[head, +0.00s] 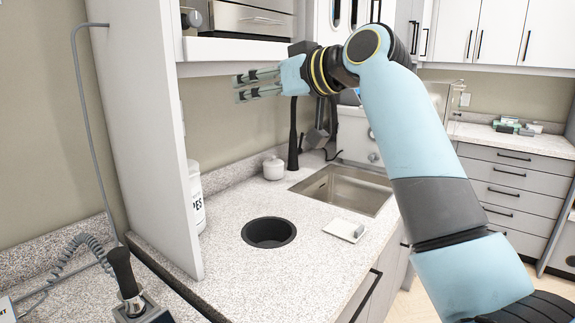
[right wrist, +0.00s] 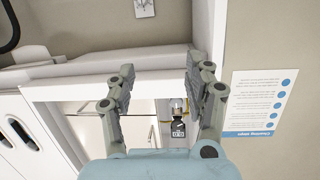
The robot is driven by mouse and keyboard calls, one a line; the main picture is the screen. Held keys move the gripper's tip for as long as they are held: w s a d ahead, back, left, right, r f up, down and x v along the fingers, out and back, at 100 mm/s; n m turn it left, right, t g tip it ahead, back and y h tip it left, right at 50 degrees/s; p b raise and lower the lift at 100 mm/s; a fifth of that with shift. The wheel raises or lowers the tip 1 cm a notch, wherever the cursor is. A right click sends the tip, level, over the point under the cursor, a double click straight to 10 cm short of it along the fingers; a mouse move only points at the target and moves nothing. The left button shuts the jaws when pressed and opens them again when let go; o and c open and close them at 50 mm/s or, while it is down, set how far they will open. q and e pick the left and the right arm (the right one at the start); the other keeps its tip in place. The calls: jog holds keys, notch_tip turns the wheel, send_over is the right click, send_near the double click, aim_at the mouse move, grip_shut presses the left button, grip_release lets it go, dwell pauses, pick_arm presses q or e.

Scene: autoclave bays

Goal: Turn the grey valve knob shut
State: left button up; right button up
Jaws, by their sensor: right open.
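I cannot make out the grey valve knob for certain. A small round grey knob (head: 373,156) shows on the white box behind the sink. A dark rounded piece with a grey face (head: 190,17) shows on the upper shelf at the top left. I cannot tell if either is the valve knob. My right gripper (head: 238,88) is open and empty, in the air above the counter and below the upper cabinet. In the right wrist view its two fingers (right wrist: 160,75) are apart, with nothing between the tips. My left gripper is not in view.
A white upright panel (head: 150,130) stands left of the counter. The counter holds a sink (head: 345,188), a round black opening (head: 268,232), a white jar (head: 274,168) and a small white dish (head: 344,230).

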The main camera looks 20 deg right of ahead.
jog(key=s+d+f+g+h, duration=0.1)
jog(key=s+f, duration=0.1)
jog(key=f, duration=0.4)
jog(key=s+d+f+m+h, duration=0.1)
jog(key=s+d+f, duration=0.1)
jog(key=f, duration=0.4)
jog(key=shift+s+d+f+g, duration=0.15)
jog(key=shift+s+f+g, duration=0.2)
jog(key=shift+s, duration=0.4)
